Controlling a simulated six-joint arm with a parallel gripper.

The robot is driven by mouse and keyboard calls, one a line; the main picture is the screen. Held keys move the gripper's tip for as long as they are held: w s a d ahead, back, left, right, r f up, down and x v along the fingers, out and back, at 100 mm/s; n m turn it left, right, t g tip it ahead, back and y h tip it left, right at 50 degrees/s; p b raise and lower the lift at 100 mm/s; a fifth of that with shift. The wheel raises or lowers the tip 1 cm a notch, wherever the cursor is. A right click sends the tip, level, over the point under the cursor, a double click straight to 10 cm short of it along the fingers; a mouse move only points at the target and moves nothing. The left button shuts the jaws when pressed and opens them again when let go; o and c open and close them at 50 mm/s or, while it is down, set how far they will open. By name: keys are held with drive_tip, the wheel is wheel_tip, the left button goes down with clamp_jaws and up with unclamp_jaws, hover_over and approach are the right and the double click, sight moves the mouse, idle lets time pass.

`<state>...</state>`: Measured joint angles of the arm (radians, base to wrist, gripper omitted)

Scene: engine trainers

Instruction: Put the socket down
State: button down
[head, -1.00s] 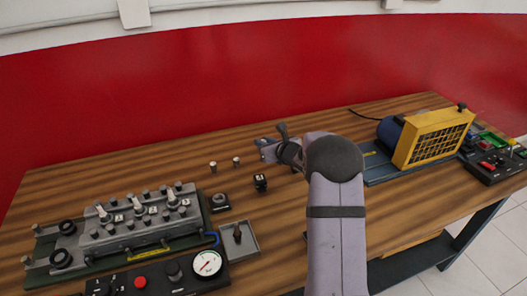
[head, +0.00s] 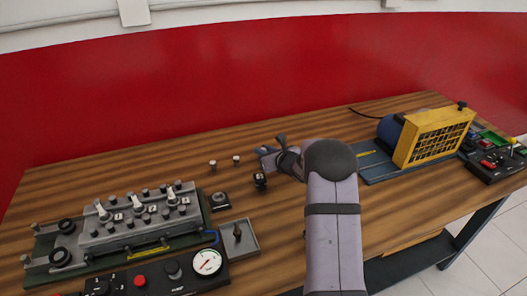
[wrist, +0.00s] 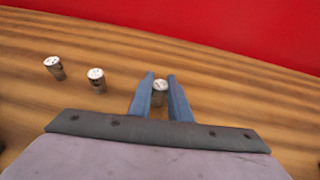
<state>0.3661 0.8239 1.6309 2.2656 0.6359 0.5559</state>
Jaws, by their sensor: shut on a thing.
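My gripper (head: 266,159) is over the back middle of the wooden table. In the wrist view its two blue-grey fingers (wrist: 160,92) are shut on a small silver socket (wrist: 160,87), with a light top and a darker side. The socket looks upright between the fingertips; I cannot tell whether its bottom touches the table. In the head view I cannot make out the held socket. Two similar sockets stand upright to the left, in the wrist view the nearer one (wrist: 96,78) and the farther one (wrist: 54,67).
A small black block (head: 260,181) stands just in front of my gripper. A black square piece (head: 220,202) and a grey tray (head: 255,247) lie near the engine trainer (head: 140,222) at left. A yellow-framed unit (head: 437,136) stands at right. Bare wood lies behind the sockets.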

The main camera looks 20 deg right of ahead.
drive_tip(key=shift+s+f+b, duration=0.1)
drive_tip(key=shift+f+b, duration=0.3)
drive_tip(key=shift+b, duration=0.05)
drive_tip(key=c, duration=1.6)
unclamp_jaws()
drive_tip(key=shift+f, duration=0.1)
drive_tip(key=shift+c, duration=0.2)
drive_tip(key=shift+s+f, duration=0.1)
drive_tip(key=shift+r+p, duration=0.85)
drive_tip(key=shift+p, duration=0.4)
drive_tip(key=b+v, duration=0.3)
drive_tip(key=v, duration=0.8)
drive_tip(key=shift+s+r, duration=0.2)
drive_tip(key=shift+s, duration=0.05)
drive_tip(key=shift+a, duration=0.1)
